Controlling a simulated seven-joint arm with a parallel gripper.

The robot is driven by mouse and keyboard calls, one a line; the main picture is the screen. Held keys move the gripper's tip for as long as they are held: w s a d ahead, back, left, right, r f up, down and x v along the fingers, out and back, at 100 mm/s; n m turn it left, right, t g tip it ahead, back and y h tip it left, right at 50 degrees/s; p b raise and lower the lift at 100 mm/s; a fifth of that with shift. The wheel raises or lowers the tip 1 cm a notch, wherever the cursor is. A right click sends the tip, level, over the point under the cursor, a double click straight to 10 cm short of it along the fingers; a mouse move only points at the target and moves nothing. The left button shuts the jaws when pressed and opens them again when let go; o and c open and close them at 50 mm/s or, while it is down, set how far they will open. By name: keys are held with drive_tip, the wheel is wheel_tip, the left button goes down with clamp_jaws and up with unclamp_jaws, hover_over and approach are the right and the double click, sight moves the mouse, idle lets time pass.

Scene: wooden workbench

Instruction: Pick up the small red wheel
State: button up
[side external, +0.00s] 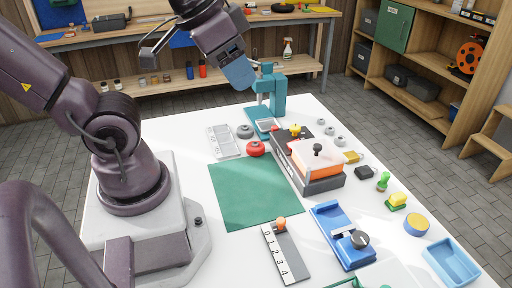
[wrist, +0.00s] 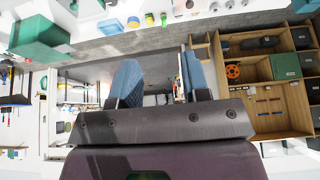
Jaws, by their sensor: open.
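The small red wheel (side external: 256,149) lies flat on the white table, just in front of a grey wheel (side external: 244,131) and left of a dark tray. My gripper (side external: 243,82) is in the air above the far part of the table, well above the red wheel and apart from it. Its blue fingers also show in the wrist view (wrist: 160,78), spread apart with nothing between them. I cannot make out the red wheel in the wrist view.
A teal press (side external: 278,92) stands behind the wheels, close to my gripper in the picture. A grey slotted tray (side external: 223,141) lies to the left. A bare green mat (side external: 254,193) lies in front.

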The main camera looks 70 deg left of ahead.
drive_tip(key=shift+o, duration=0.4)
drive_tip(key=o, duration=0.5)
drive_tip(key=m+g+y, duration=0.4)
drive_tip(key=m+g, duration=0.2)
drive_tip(key=m, duration=1.2)
approach(255, 143)
drive_tip(key=x, duration=0.9)
drive_tip(key=shift+d, duration=0.15)
